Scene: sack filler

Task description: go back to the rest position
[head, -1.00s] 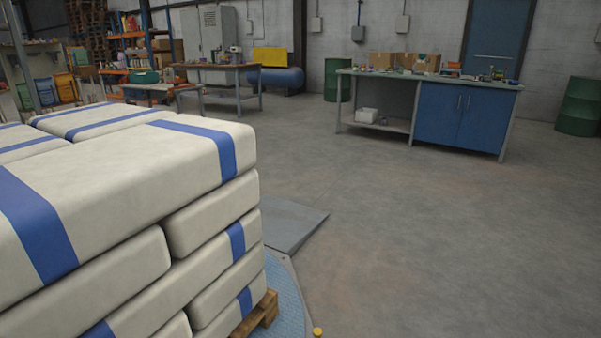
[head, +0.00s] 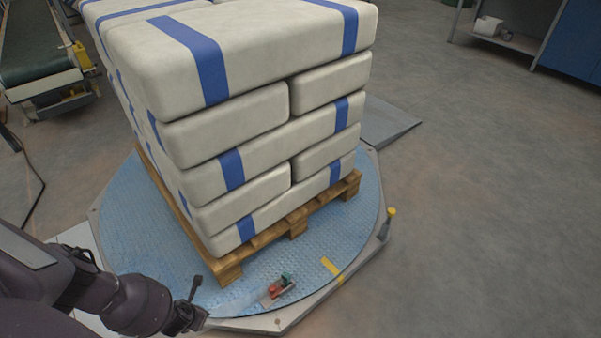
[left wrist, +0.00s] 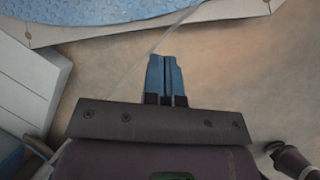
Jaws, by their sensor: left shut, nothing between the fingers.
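My left arm comes in at the lower left of the head view, and its gripper end (head: 190,316) is low, at the near edge of the round blue turntable (head: 120,255). In the left wrist view the two blue fingers of the left gripper (left wrist: 165,72) are together and empty, over bare floor. The turntable's edge lies beyond them. My right gripper is in neither view. A stack of white sacks with blue bands (head: 245,105) stands on a wooden pallet (head: 297,222) on the turntable, apart from the gripper.
A grey ramp (head: 390,122) is behind. A conveyor (head: 40,45) is at upper left. Floor on the right is clear.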

